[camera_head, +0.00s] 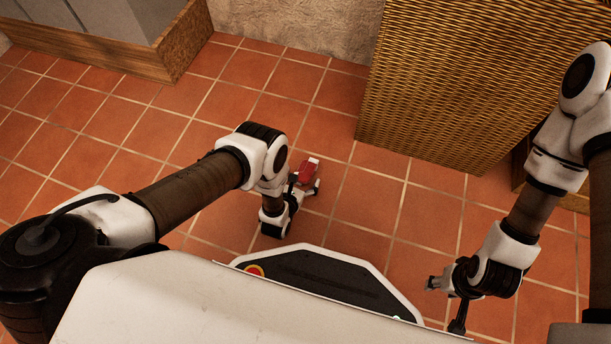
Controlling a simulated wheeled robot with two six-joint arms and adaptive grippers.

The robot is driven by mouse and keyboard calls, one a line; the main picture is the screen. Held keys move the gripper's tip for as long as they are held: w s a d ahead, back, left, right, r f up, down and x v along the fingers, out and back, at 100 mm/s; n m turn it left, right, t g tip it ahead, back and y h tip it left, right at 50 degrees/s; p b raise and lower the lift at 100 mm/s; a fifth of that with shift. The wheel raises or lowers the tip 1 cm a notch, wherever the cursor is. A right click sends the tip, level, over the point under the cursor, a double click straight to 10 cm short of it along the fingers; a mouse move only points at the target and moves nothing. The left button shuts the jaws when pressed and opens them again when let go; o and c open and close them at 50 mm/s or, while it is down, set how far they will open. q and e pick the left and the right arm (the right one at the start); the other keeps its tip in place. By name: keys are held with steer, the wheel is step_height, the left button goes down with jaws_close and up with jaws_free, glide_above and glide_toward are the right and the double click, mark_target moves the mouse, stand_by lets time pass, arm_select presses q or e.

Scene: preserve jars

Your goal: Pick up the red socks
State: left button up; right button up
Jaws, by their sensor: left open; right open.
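My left gripper is open and points down over the tiles, in front of my base. My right gripper (437,284) is open, with nothing seen in it, low at the right of my base.
The floor (130,130) is terracotta tile, with free room at the left and middle. A large woven wicker piece (460,90) stands at the back right. A wood-edged grey unit (170,45) stands at the back left, against a plaster wall (290,25).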

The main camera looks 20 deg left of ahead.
mark_target(307, 169)
arm_select(q)
steer(key=b+x, duration=0.3)
steer(key=x, duration=0.1)
steer(key=shift+w+d+f, duration=0.1)
steer(key=shift+f, duration=0.05)
steer(key=shift+w+r, duration=0.1)
steer(key=shift+r, duration=0.15)
steer(key=shift+c, duration=0.4)
steer(key=c, duration=1.2)
steer(key=shift+o, duration=0.2)
